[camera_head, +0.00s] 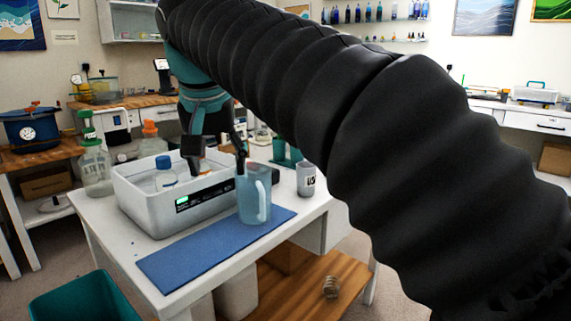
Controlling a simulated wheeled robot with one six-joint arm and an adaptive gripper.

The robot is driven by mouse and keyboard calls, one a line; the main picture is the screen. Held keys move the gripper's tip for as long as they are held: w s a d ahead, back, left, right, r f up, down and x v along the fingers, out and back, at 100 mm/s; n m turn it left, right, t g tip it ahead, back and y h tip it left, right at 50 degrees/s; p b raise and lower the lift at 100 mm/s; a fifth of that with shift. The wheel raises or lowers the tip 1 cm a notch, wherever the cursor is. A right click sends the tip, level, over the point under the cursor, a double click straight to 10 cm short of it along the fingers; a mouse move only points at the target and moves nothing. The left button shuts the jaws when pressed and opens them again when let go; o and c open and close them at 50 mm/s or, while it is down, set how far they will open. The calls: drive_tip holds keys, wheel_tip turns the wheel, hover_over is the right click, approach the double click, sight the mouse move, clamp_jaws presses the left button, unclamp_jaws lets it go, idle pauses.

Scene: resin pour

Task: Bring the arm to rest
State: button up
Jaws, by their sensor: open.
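My arm in a black ribbed sleeve crosses the picture from the lower right to the upper left, and its end is in a teal cover. My gripper (218,156) points down with its dark fingers apart, over the right part of a white bath (160,208) with a green display. A translucent blue pitcher (254,196) stands on the blue mat (190,262), in front of the right finger. I cannot tell whether finger and pitcher touch. A clear bottle with a blue cap (166,174) is in the bath.
A grey mug (306,179) stands right of the pitcher on the white table (105,235). A glass jug with a green top (95,165) stands left of the bath. A teal bin (85,300) is on the floor. The front of the mat is clear.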

drive_tip(key=s+d+f, duration=0.2)
drive_tip(key=d+f, duration=0.3)
drive_tip(key=d, duration=0.3)
drive_tip(key=s+d+f, duration=0.3)
drive_tip(key=d+f, duration=0.1)
drive_tip(key=d, duration=0.5)
drive_tip(key=s+d+f, duration=0.5)
drive_tip(key=f, duration=0.3)
drive_tip(key=s+d+f+m+t, duration=0.1)
drive_tip(key=s+d+f, duration=0.4)
drive_tip(key=f, duration=0.4)
drive_tip(key=shift+s+f, duration=0.15)
drive_tip(key=shift+s, duration=0.6)
